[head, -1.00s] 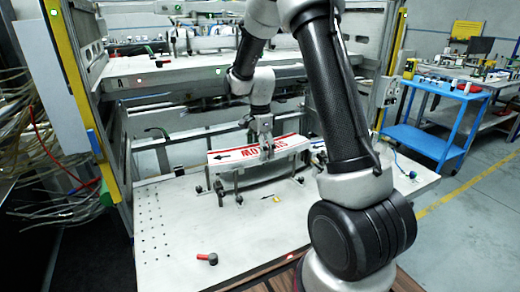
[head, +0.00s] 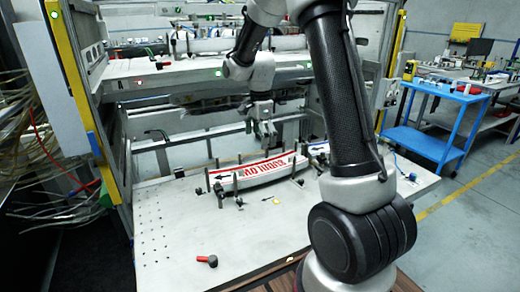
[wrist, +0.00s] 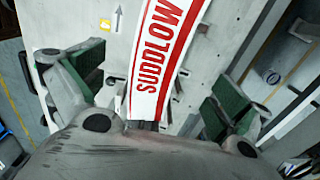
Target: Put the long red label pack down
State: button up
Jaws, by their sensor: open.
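The long red label pack (head: 262,179) is white with red bands and red lettering. In the head view it lies low between upright dark posts on the pale worktop, slightly slanted. My gripper (head: 264,130) is above it, open and empty, clear of the pack. In the wrist view the pack (wrist: 162,50) runs between the two spread green-padded fingers, touching neither.
The pale worktop (head: 175,240) has clear room at the front left. A red-and-black handle (head: 207,261) lies there. A rack shelf (head: 150,70) stands close behind my gripper. A blue cart (head: 432,120) is at the right.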

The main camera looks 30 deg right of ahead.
jog(key=s+r+n+t, duration=0.1)
jog(key=s+r+n, duration=0.45)
jog(key=r, duration=0.75)
jog(key=s+r+n+t, duration=0.1)
jog(key=s+n+t, duration=0.2)
jog(key=s+n, duration=0.9)
jog(key=s, duration=1.2)
jog(key=shift+a+r, duration=0.2)
jog(key=shift+r, duration=0.05)
jog(key=shift+n, duration=0.25)
